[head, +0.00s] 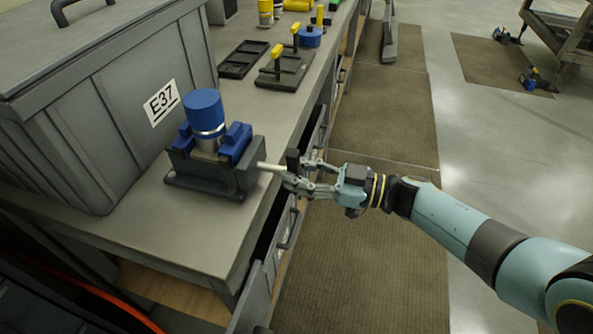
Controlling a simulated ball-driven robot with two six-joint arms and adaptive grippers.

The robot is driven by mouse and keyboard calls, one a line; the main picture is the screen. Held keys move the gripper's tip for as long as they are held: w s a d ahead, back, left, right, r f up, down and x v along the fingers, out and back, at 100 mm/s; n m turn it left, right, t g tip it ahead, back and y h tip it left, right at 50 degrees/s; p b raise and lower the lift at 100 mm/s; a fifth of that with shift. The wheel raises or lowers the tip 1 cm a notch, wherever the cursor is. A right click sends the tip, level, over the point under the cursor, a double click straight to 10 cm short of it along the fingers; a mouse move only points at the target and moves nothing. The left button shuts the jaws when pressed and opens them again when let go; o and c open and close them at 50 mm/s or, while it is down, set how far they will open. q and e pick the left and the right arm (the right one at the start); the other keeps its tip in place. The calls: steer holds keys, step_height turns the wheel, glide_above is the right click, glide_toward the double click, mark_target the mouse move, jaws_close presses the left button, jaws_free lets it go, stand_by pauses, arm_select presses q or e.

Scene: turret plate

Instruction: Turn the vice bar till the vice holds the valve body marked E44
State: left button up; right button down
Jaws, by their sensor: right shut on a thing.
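The vice (215,184) is dark grey with blue jaws and stands on the bench near its right edge. A blue-topped cylinder with a silver band, the valve body (205,112), stands upright between the jaws. No E44 mark shows on it, and I cannot tell if the jaws press on it. The pale vice bar (270,167) sticks out from the vice's right side. My right gripper (292,171) is shut on the bar's outer end, just past the bench edge. The fingers hide that end. My left gripper is not in view.
A large grey bin (100,125) labelled E37 stands just left of the vice. A dark fixture with yellow-topped posts (285,68) and a black tray (243,59) lie farther back. An open drawer (257,300) juts out below the bench edge.

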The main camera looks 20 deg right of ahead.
steer(key=shift+s+d+f, duration=0.2)
steer(key=shift+f, duration=0.05)
steer(key=c, duration=1.5)
jaws_free()
steer(key=o, duration=0.3)
steer(key=shift+s+d+r, duration=0.1)
steer(key=shift+d+r, duration=0.05)
steer(key=shift+d, duration=0.1)
steer(key=shift+a, duration=0.2)
steer(key=v, duration=1.2)
